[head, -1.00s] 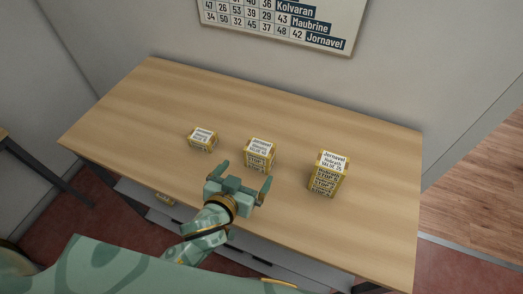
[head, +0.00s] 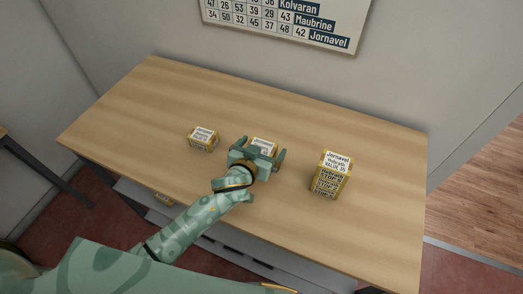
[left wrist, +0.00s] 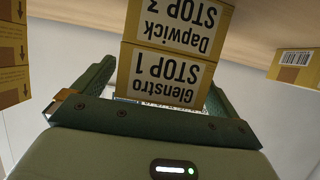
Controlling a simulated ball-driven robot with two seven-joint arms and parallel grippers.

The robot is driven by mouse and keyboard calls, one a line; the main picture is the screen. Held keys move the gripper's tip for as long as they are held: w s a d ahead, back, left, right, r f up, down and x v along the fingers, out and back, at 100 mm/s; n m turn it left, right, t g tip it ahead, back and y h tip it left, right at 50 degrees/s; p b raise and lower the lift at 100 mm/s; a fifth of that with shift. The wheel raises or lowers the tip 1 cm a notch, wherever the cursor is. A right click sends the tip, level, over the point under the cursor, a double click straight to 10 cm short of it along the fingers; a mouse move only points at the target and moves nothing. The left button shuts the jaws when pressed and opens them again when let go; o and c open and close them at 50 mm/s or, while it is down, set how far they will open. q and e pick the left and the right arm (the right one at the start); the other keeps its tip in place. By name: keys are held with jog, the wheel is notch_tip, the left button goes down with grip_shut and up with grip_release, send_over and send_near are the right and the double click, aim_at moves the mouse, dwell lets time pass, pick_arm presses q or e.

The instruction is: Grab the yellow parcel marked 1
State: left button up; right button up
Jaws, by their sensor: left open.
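The middle parcel (head: 264,146) is partly hidden by my left gripper (head: 261,150). The low left parcel (head: 203,138) and the tall right parcel (head: 331,174) stand apart from the gripper. Their small print is mostly unreadable, and I see no lone 1. My right gripper is out of view.
The wooden counter (head: 170,95) is clear behind the parcels and at both ends. A number chart (head: 290,22) hangs on the wall behind.

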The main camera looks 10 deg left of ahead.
pick_arm(q)
jog(key=c, duration=1.1)
jog(key=shift+c, duration=0.2)
